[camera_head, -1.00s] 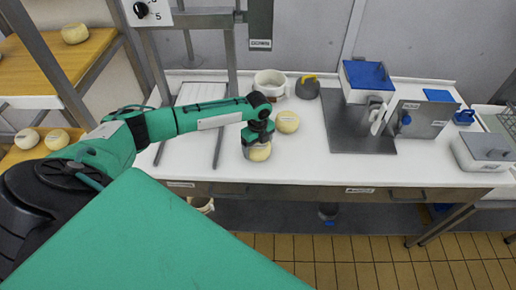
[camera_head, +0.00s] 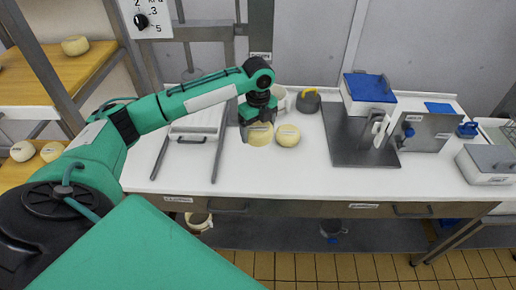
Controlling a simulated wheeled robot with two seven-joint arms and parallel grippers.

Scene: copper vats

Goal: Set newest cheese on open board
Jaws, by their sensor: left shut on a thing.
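My left gripper (camera_head: 260,117) points down and is shut on a pale yellow round cheese (camera_head: 260,135). It holds this cheese close to the left of a second cheese (camera_head: 288,136), which sits on the white counter. The held cheese appears to be raised above the counter. Both cheeses carry small labels that I cannot read. At the left, an upper wooden board (camera_head: 70,75) bears one cheese (camera_head: 75,45). A lower wooden board (camera_head: 15,175) bears two cheeses (camera_head: 22,151) (camera_head: 52,151) and is partly hidden by my arm. My right gripper is not in view.
The white counter (camera_head: 280,175) is clear at the front middle. A grey kettle-like pot (camera_head: 308,102) and a white pot (camera_head: 281,100) stand behind the cheeses. A blue-lidded box (camera_head: 369,92) and grey plate stand to the right. Metal posts rise beside the left boards.

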